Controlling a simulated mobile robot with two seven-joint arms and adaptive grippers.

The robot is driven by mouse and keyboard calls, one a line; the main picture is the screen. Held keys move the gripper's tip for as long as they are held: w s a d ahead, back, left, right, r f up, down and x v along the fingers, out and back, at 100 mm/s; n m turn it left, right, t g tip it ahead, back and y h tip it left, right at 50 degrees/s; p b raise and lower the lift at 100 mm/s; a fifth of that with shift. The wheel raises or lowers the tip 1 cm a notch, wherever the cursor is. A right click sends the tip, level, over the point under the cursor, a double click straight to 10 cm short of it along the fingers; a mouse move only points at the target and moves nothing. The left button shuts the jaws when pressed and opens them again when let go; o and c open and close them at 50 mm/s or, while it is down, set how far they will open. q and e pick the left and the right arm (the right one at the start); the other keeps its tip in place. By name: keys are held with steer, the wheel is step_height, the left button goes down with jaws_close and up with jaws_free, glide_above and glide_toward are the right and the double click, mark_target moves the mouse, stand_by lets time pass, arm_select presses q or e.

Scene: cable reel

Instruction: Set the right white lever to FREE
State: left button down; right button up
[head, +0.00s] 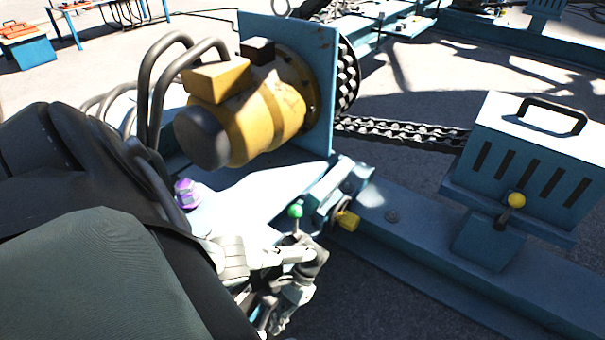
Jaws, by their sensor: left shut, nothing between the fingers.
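I cannot make out a white lever or a FREE marking in the head view. A lever with a green ball knob (295,211) stands at the front of the blue frame, just above my left gripper. A second lever with a yellow ball knob (516,200) stands on a blue block at the right. My left gripper (280,316) is at the lower middle, in front of the frame and below the green knob. It is shut and looks empty; its fingertips are partly in shadow. I cannot tell whether it touches anything. My right gripper is not in view.
A yellow motor (262,118) is mounted on a blue plate (322,90), with a chain (405,131) running right to a blue box with a black handle (555,115). A blue beam (440,265) crosses the lower right.

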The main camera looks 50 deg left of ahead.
arm_select(q)
steer(key=w+a+r, duration=0.1)
steer(key=w+r, duration=0.4)
steer(key=w, duration=0.3)
steer(key=shift+w+a, duration=0.3)
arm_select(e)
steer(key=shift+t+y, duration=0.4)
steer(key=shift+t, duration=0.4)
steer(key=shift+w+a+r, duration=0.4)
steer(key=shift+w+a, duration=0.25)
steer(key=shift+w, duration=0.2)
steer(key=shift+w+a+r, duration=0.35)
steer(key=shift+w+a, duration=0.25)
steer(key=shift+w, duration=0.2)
